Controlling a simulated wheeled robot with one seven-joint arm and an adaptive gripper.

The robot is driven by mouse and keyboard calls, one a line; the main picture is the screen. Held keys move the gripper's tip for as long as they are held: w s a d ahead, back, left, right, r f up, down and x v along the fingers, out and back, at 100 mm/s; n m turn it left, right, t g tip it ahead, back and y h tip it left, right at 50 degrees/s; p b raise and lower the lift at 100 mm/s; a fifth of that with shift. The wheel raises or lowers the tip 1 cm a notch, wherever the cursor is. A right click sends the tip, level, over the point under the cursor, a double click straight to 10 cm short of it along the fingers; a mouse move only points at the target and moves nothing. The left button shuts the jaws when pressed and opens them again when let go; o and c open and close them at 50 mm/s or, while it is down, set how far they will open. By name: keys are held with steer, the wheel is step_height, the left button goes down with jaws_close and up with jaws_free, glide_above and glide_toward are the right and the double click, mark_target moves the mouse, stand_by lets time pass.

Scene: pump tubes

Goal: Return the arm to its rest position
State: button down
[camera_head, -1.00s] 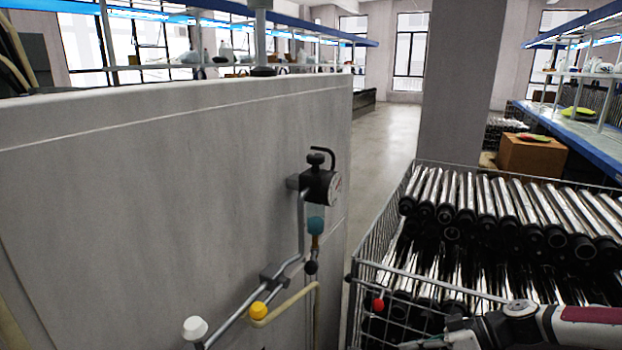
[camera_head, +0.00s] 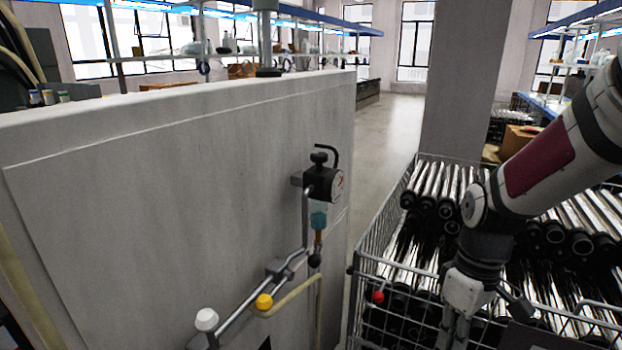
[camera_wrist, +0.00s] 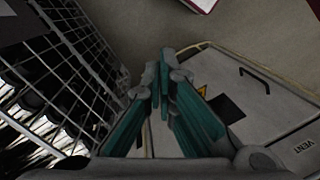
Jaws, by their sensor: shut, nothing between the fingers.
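My arm (camera_head: 545,165) reaches in from the right edge of the head view, in front of the wire basket of pump tubes. My gripper (camera_head: 455,325) hangs downward from it near the bottom edge, in front of the basket's near side, with its fingertips cut off or hard to make out there. In the wrist view my gripper (camera_wrist: 163,60) shows its teal fingers together at the tips, shut and empty. The pump tubes (camera_head: 440,185), silver with black ends, lie stacked in the wire basket (camera_head: 385,235).
A red knob (camera_head: 378,296) shows at the basket's front. A pillar (camera_head: 455,90) stands behind the basket. The aisle floor (camera_head: 385,130) is clear.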

steer(key=s+a+r+m+t+p, duration=0.1)
steer(key=s+a+r+m+t, duration=0.1)
steer(key=s+r, duration=0.5)
steer(key=s+a+r+m+t+p, duration=0.1)
steer(key=s+a+r+m+t, duration=0.1)
steer(key=s+r, duration=0.5)
steer(key=shift+r+m+t+h, duration=0.4)
steer(key=shift+r+m+t, duration=0.5)
steer(key=shift+r+m, duration=0.45)
steer(key=shift+r, duration=0.15)
